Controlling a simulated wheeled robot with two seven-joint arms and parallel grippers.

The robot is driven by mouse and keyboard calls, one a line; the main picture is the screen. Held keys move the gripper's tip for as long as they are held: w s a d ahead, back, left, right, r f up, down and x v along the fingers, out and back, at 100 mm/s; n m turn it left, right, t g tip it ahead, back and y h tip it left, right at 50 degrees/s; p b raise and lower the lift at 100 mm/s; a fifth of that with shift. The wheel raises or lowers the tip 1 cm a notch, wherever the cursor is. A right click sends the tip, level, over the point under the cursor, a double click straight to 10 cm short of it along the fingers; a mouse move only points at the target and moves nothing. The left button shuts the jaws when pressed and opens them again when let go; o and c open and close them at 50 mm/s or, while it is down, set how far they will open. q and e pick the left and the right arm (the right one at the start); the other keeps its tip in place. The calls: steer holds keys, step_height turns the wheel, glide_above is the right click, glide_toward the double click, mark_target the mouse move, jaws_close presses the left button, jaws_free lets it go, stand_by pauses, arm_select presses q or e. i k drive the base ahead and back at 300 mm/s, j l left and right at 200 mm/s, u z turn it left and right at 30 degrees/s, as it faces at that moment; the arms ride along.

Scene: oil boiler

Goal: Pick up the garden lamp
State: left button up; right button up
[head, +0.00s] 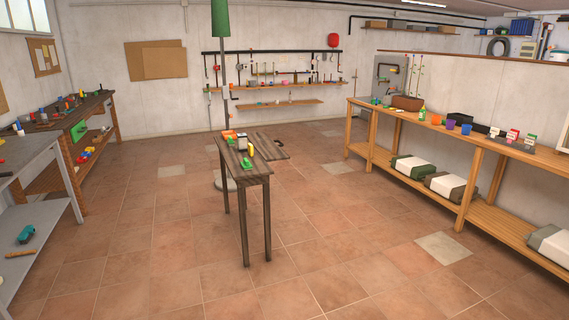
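I cannot make out a garden lamp for sure in the head view. A tall thin pole (225,90) with a green top (220,20) stands on a round pale base behind the small dark wooden table (249,171); it could be a lamp or a folded parasol. On that table lie small items: a green one (247,163), a yellow one (251,149), an orange one (228,134) and a grey box-like one (242,141). They are too small to name. Neither of my grippers is in view.
A long wooden bench (400,113) with pots and boxes runs along the right, with covered bundles on its lower shelf. Workbenches with tools (60,118) line the left. A tool rack (272,85) hangs on the back wall. The tiled floor (330,240) between is clear.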

mark_target(242, 140)
steer(key=i+j+u, duration=0.35)
steer(key=i, duration=0.2)
steer(key=i+j+u, duration=0.4)
steer(key=i, duration=0.15)
steer(key=i+u, duration=0.35)
steer(key=i, duration=0.25)
steer(key=i+j+z, duration=0.1)
steer(key=i+z, duration=0.4)
steer(key=i+j+z, duration=0.45)
steer(key=i, duration=0.15)
steer(key=i+j+z, duration=0.5)
steer(key=l, duration=0.1)
